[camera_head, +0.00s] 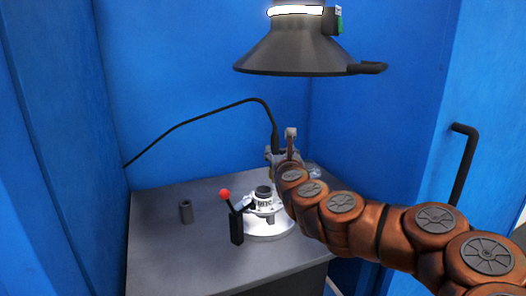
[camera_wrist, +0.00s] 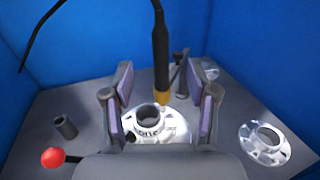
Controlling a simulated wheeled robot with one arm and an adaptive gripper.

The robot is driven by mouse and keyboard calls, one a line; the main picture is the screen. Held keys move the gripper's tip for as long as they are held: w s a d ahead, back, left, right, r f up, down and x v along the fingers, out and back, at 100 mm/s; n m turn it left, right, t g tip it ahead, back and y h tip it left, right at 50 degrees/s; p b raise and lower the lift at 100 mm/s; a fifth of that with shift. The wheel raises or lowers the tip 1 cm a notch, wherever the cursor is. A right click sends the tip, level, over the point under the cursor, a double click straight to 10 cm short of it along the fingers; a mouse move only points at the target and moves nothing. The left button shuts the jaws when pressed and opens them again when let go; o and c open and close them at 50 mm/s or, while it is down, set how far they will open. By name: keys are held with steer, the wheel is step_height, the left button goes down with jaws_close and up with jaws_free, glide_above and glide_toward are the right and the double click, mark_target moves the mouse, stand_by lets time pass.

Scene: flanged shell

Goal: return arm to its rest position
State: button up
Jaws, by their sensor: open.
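My bronze arm (camera_head: 340,205) reaches in from the right over the table. My gripper (camera_wrist: 160,88) is open, its two purple-padded fingers spread apart with nothing held between them. In the head view the gripper (camera_head: 284,156) is small and partly hidden by my own arm links. Below the fingers in the wrist view is a white round fixture (camera_wrist: 172,128) with a grey cylinder (camera_wrist: 148,117) upright at its centre. The fixture also shows in the head view (camera_head: 268,227), beside my arm. A white flanged ring (camera_wrist: 281,153) lies on the table to the right in the wrist view.
A black tool (camera_wrist: 160,45) with a yellow tip hangs from a cable (camera_head: 200,116) near the gripper. A red-knobbed lever (camera_head: 236,226) stands left of the fixture. A lamp hood (camera_head: 305,50) hangs overhead. Blue walls enclose the table (camera_head: 170,260).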

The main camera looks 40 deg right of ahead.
steer(key=w+a+n+t+y+p, duration=0.1)
steer(key=w+a+n+y, duration=0.25)
steer(key=a+n, duration=0.35)
steer(key=w+a+n+t+y+p, duration=0.15)
steer(key=a+n+y, duration=0.35)
steer(key=a, duration=0.5)
steer(key=s+a+f+n+g+y+p, duration=0.1)
steer(key=s+a+f+n+g+y, duration=0.15)
steer(key=a+n, duration=0.55)
steer(key=s+a+f+n+g+y+p, duration=0.1)
steer(key=a+f+n+g+y, duration=0.25)
steer(key=a+n, duration=0.4)
steer(key=s+a+f+n+g+p, duration=0.1)
steer(key=s+a+f+n+g, duration=0.25)
steer(key=s, duration=0.25)
steer(key=s+a+f+n+g+p, duration=0.1)
steer(key=s+a+f+n+g, duration=0.25)
steer(key=s, duration=0.35)
steer(key=s+d+n+g+h+p, duration=0.1)
steer(key=s+d+n+g+h, duration=0.2)
steer(key=s+n, duration=0.6)
steer(key=s+g, duration=0.2)
steer(key=s, duration=0.6)
steer(key=shift+s+r+g+h+p, duration=0.25)
steer(key=shift+g+h+p, duration=0.1)
steer(key=shift+p, duration=0.05)
